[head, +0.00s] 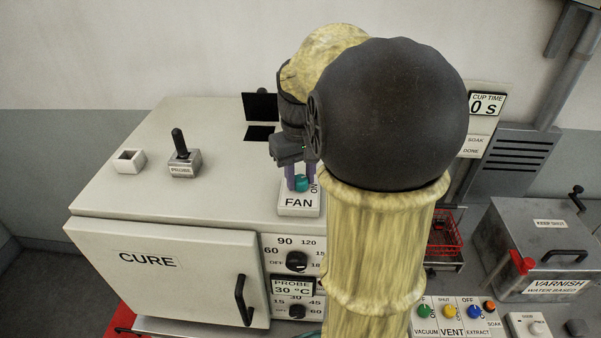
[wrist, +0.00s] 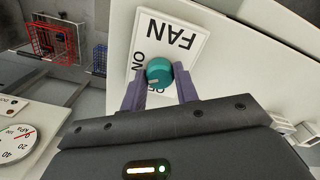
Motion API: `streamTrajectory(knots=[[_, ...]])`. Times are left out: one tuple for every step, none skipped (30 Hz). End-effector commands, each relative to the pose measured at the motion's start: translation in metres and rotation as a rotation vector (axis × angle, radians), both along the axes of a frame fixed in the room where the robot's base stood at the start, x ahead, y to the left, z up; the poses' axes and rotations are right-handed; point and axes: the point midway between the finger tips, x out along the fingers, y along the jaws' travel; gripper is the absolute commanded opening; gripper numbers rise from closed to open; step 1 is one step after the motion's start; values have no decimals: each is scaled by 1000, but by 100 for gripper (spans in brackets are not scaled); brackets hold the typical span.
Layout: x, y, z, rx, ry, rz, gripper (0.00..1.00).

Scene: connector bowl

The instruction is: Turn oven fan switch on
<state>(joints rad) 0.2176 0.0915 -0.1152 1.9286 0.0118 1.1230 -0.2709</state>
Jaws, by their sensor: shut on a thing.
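The oven fan switch is a teal knob (head: 301,184) on a white plate (head: 299,203) lettered FAN, on top of the cream oven (head: 220,190). In the wrist view the teal knob (wrist: 159,72) sits between ON and partly covered OFF lettering on the plate (wrist: 172,40); its lighter pointer mark is on the side toward the OFF lettering. My gripper (head: 300,180) reaches down onto the knob, and its purple fingers (wrist: 160,90) are shut on it from both sides. My arm hides part of the plate in the head view.
The oven top also holds a black probe handle (head: 180,142) and a small white socket (head: 129,160). Dials (head: 297,262) are on the oven's front. A grey varnish tank (head: 540,240) and colored knobs (head: 457,311) stand at right. A red basket (wrist: 52,40) shows in the wrist view.

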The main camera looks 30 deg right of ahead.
Motion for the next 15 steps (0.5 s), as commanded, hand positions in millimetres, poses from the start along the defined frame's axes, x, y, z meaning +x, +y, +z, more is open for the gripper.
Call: streamTrajectory(knots=[[1, 0, 2, -1, -3, -44, 7], [1, 0, 2, -1, -3, -72, 7], [1, 0, 2, -1, -3, -110, 7], [1, 0, 2, -1, -3, -138, 7], [1, 0, 2, -1, -3, -166, 7], [1, 0, 2, 0, -3, -203, 7], [1, 0, 2, 0, -3, -230, 7], [1, 0, 2, 0, -3, -256, 7], [1, 0, 2, 0, -3, -290, 7], [1, 0, 2, -1, -3, -314, 7], [1, 0, 2, -1, -3, -337, 7], [1, 0, 2, -1, -3, -367, 7], [1, 0, 2, -1, -3, -388, 7], [1, 0, 2, -1, -3, -406, 7], [1, 0, 2, -1, -3, -430, 7]])
